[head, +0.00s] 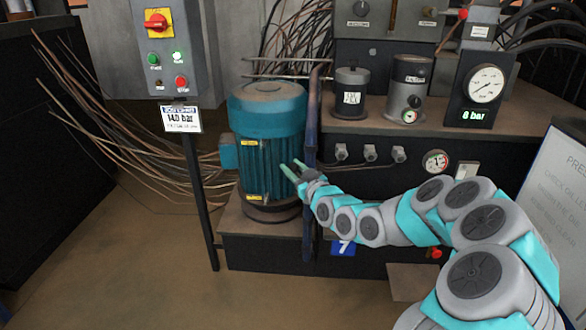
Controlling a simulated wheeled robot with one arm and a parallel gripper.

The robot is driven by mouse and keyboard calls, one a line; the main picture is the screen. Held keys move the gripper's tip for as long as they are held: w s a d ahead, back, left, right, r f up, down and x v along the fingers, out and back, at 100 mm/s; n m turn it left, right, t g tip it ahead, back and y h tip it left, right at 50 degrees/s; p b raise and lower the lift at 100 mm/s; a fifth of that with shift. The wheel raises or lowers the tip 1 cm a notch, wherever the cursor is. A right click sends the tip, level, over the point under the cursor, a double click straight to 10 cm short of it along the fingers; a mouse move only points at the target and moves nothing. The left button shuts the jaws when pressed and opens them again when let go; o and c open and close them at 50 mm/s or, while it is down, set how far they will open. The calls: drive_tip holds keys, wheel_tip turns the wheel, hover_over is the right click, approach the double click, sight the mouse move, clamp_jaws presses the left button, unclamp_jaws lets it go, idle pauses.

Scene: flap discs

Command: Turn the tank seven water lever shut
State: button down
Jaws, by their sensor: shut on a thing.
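My gripper (292,170) has slim green fingers and reaches in from the right, in front of the blue ribbed motor (267,140). It is beside a dark blue upright post (311,130). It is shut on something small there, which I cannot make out. I cannot pick out the water lever's shape or its angle; my gripper and wrist may cover it. A blue plate with a white 7 (343,248) is low down, to the right of the post and below my wrist.
A control box (168,50) on a thin black post stands left of the motor, with a 140 bar label (182,120). Loose cables hang behind it. Gauges (485,84) and canisters (350,92) stand on the bench. A white board (555,190) is at the right. Floor at lower left is clear.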

drive_tip(key=shift+a+f+n+g+h+b, duration=0.5)
drive_tip(key=shift+a+f+n+b, duration=0.25)
drive_tip(key=shift+n+b, duration=0.2)
wheel_tip(320, 180, down, 10)
drive_tip(key=n+g+h+b, duration=0.3)
drive_tip(key=n+h+b, duration=0.1)
drive_tip(key=n+h, duration=0.5)
drive_tip(key=shift+a+f+b, duration=0.25)
drive_tip(key=shift+a+b, duration=0.1)
drive_tip(key=shift+a, duration=0.05)
drive_tip(key=shift+n, duration=0.25)
drive_tip(key=c, duration=0.5)
unclamp_jaws()
